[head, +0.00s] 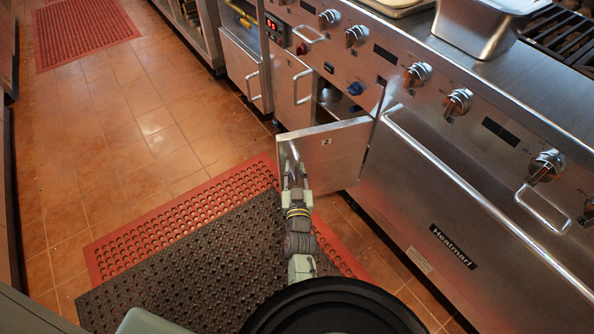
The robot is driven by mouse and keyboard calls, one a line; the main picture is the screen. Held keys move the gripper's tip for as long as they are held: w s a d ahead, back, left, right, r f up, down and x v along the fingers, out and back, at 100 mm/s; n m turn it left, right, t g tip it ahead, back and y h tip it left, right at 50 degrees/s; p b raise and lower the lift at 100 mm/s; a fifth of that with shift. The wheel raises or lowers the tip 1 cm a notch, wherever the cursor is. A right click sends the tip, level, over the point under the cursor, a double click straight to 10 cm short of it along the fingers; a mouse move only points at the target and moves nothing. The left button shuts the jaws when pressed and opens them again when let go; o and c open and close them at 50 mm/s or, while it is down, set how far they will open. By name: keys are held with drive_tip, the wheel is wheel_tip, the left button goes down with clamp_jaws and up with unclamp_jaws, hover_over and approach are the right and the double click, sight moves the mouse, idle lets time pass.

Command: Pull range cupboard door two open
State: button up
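The range cupboard door (335,150) with a small label plate stands swung out from the range front, hinged at its right side. A dark cupboard opening (338,100) shows behind it. My gripper (292,168) is at the door's free left edge, where its handle is. The fingers overlap the handle in the picture. They are too small to tell whether they are closed on it or only beside it.
Another cupboard door (291,90) with a bar handle is shut to the left of the opening. The oven front (440,200) with its long bar handle stands to the right. Dark mat (190,265) and red mat (170,212) cover the floor; tiled floor (110,130) is clear at left.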

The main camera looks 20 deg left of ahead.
sight(295, 139)
drive_tip(key=shift+o, duration=1.3)
drive_tip(key=shift+d, duration=0.1)
drive_tip(key=shift+r, duration=0.1)
drive_tip(key=shift+w+d+r, duration=0.1)
drive_tip(key=shift+r, duration=0.2)
wheel_tip(295, 139, up, 9)
drive_tip(key=shift+r, duration=0.1)
